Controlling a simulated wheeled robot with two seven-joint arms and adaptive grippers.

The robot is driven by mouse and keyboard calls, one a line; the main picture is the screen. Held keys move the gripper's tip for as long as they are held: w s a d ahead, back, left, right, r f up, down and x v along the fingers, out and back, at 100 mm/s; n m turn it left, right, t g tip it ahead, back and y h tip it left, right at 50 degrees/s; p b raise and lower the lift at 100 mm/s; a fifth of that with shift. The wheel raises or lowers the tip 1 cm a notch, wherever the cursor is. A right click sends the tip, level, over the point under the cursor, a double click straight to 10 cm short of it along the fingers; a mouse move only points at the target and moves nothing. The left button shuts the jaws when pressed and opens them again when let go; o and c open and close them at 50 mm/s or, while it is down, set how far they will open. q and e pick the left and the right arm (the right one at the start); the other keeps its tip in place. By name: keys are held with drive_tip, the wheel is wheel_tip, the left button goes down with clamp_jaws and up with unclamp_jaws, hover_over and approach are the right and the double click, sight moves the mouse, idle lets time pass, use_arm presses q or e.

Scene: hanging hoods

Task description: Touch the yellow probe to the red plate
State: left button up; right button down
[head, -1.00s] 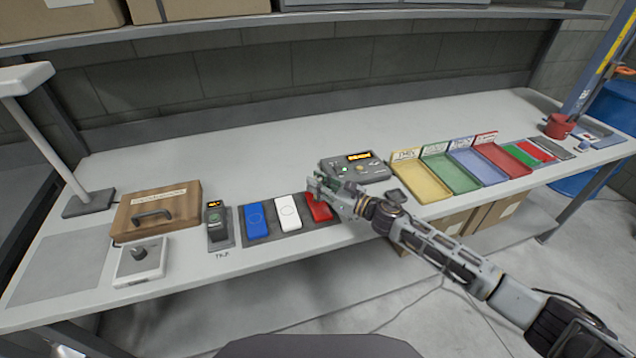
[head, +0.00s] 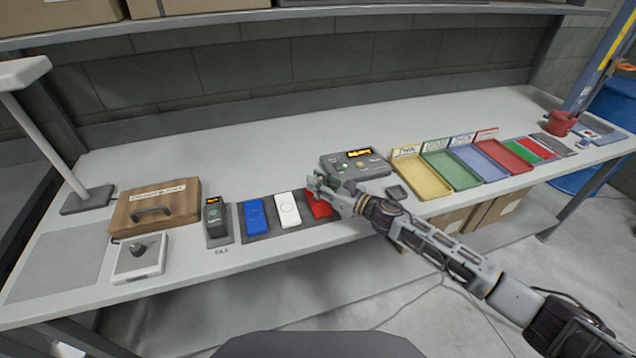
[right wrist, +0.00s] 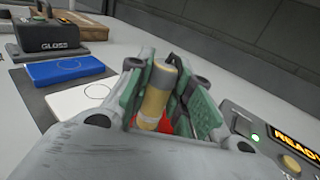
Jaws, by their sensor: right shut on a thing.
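The red plate (head: 319,208) lies at the right end of a dark mat, partly hidden by my right gripper (head: 328,190). In the right wrist view, the right gripper (right wrist: 172,100) is shut on the yellow probe (right wrist: 156,95), which is held between green finger pads. A bit of the red plate (right wrist: 166,125) shows just beyond the probe's lower end. I cannot tell whether the tip touches the plate. The probe is hard to make out in the head view. My left gripper is out of view.
A blue plate (head: 255,216) and a white plate (head: 288,209) share the dark mat (head: 271,218). A grey meter box (head: 355,164) with a lit display stands close behind the gripper. Colored trays (head: 420,182) are to the right, a wooden case (head: 155,207) to the left.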

drive_tip(key=shift+f, duration=0.15)
idle(0.3)
drive_tip(key=shift+f+b, duration=0.45)
drive_tip(key=shift+b, duration=0.1)
idle(0.9)
drive_tip(key=shift+r, duration=0.1)
drive_tip(key=shift+r+p, duration=2.8)
drive_tip(key=shift+r, duration=0.7)
